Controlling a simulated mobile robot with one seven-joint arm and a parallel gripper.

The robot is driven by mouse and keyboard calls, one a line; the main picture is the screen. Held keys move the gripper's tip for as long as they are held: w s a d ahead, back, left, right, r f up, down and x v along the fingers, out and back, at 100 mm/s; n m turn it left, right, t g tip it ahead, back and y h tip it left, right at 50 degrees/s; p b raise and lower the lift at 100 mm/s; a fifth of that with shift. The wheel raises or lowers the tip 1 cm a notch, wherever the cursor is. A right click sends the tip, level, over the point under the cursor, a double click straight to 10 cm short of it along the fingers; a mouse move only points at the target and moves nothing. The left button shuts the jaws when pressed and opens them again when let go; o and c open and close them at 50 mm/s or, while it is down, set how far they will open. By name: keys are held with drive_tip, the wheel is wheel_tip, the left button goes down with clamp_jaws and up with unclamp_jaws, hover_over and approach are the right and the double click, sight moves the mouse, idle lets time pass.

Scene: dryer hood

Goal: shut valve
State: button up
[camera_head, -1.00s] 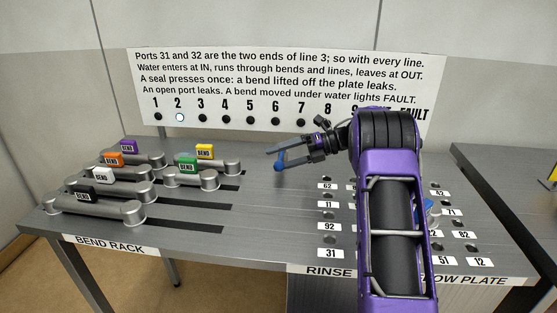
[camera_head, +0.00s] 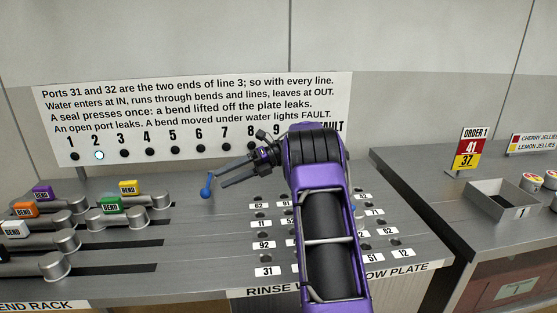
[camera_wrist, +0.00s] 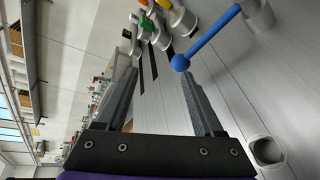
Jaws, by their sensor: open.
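The valve shows as a blue lever with a ball end (camera_head: 207,187) at the left of the port plate in the head view. In the wrist view the blue lever (camera_wrist: 212,36) runs from its ball to a grey cylinder (camera_wrist: 258,14) at the top right. My gripper (camera_head: 219,181) is open with nothing held between its fingers. In the wrist view the ball appears close to the right fingertip of my gripper (camera_wrist: 161,72); I cannot tell whether they touch. The valve's base is not clear in the head view.
Several bends with coloured tags, such as the green one (camera_head: 111,204), sit on the rack at left. The sign (camera_head: 190,115) stands behind; lamp 2 (camera_head: 99,155) is lit. My arm hides part of the numbered plate. A right-hand table holds an open box (camera_head: 503,199).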

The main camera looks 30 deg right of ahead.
drive_tip(key=s+f+p+v, duration=0.1)
drive_tip(key=p+v, duration=0.5)
drive_tip(key=v, duration=0.8)
drive_tip(key=shift+d+f, duration=0.2)
drive_tip(key=shift+d, duration=0.3)
idle(0.4)
drive_tip(key=shift+c, duration=0.3)
